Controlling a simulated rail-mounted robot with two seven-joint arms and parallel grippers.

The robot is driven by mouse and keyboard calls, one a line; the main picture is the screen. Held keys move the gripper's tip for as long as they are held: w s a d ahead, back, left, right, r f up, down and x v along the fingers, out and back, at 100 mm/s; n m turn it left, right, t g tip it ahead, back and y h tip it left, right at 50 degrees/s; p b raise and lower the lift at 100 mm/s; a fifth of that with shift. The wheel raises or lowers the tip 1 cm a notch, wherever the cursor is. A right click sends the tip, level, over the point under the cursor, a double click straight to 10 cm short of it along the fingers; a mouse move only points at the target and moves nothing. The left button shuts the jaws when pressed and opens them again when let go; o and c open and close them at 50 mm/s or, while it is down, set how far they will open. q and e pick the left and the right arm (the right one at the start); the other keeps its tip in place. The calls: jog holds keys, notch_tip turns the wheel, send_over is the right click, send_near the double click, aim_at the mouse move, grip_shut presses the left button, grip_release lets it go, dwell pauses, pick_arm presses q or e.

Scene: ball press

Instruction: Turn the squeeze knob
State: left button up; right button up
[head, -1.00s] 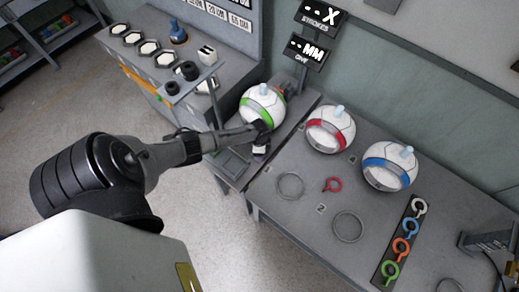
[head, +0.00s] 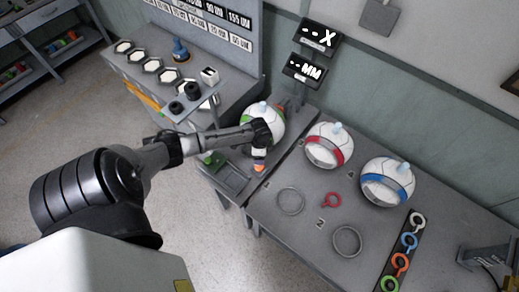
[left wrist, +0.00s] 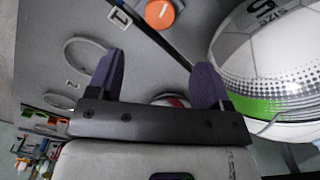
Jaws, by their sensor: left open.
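No label in view tells me which control is the squeeze knob. An orange round knob (head: 259,168) sits on the press bench just in front of the green-banded ball (head: 279,115). The knob shows in the left wrist view (left wrist: 160,14), beyond my fingertips. My left gripper (left wrist: 158,72) is open with nothing between its purple fingers. In the head view my left gripper (head: 260,153) hangs beside the green-banded ball, above the orange knob, and partly hides the ball. My right gripper is in neither view.
Two black knobs (head: 190,88) stand on a shelf at the left, near a white block (head: 210,75). A green part (head: 213,160) lies below my forearm. Red-banded (head: 329,146) and blue-banded (head: 387,182) balls stand on the right table.

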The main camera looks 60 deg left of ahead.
pick_arm(q)
jog(key=shift+r, duration=1)
jog(key=w+d+r+n+t+y, duration=0.2)
jog(key=w+d+r+y, duration=0.15)
jog(key=r, duration=0.55)
jog(key=s+d+r+t+h, duration=0.15)
jog(key=d+r+t, duration=0.25)
jog(key=d+r, duration=0.5)
jog(key=s+d+n+h, duration=0.1)
jog(key=s+d, duration=0.7)
jog(key=s, duration=0.1)
jog(key=s+d+f+n+g+h, duration=0.1)
jog(key=s+d+f, duration=0.1)
jog(key=s, duration=0.4)
jog(key=s+d+f+g, duration=0.2)
jog(key=s+f, duration=0.1)
jog(key=s, duration=0.3)
notch_tip(320, 180, up, 14)
jog(key=w+p, duration=0.1)
jog(key=p, duration=1.3)
jog(key=shift+a+t, duration=0.15)
jog(key=shift+t, duration=0.15)
